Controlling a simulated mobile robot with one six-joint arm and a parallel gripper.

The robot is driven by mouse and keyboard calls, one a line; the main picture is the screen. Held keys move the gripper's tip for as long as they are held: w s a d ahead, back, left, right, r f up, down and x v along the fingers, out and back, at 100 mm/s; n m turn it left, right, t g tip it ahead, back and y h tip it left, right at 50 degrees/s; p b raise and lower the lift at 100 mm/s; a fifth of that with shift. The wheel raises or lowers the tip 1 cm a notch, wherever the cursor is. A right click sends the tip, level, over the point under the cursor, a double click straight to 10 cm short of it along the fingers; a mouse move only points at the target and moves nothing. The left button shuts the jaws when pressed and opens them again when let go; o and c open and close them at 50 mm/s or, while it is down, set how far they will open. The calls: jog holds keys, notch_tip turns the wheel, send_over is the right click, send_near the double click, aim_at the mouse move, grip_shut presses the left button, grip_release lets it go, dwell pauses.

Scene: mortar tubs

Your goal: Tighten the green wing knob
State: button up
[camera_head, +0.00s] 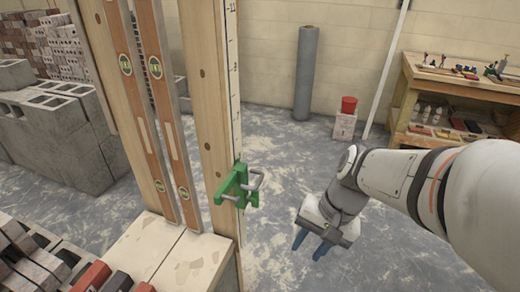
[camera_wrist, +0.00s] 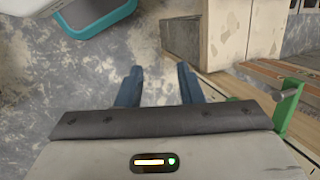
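A green clamp (camera_head: 232,187) sits on the edge of the upright wooden post, with a grey metal loop and pin on its right side. A small green piece at the loop's right end (camera_head: 254,199) may be the wing knob; it is too small to be sure. In the wrist view part of the green clamp (camera_wrist: 284,113) shows at the right, with a grey pin end. My gripper (camera_head: 311,246) is to the right of and below the clamp, apart from it. Its two blue fingers (camera_wrist: 159,86) are spread and nothing is between them.
The wooden post (camera_head: 205,90) carries a marked scale, and two levels (camera_head: 166,110) lean beside it. Concrete blocks (camera_head: 60,135) stand at the left. A workbench (camera_head: 455,84) with tools is at the back right. A teal-rimmed tub (camera_wrist: 98,18) shows in the wrist view. The floor around my gripper is clear.

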jog(key=w+a+f+m+g+y+b, duration=0.1)
jog(key=w+a+f+m+y+b, duration=0.1)
jog(key=w+a+f+m+y, duration=0.2)
jog(key=m+t+y+b, duration=0.5)
jog(key=m+t+y, duration=0.35)
jog(key=m, duration=0.55)
send_near(254, 198)
jog(key=w+r, duration=0.1)
jog(key=w, duration=0.1)
jog(key=s+x, duration=0.1)
jog(key=x, duration=0.6)
jog(key=shift+a+r+g+y, duration=0.2)
jog(key=shift+a+g+y, duration=0.15)
jog(key=shift+a+g, duration=0.1)
jog(key=shift+w, duration=0.15)
jog(key=shift+c, duration=0.4)
grip_shut()
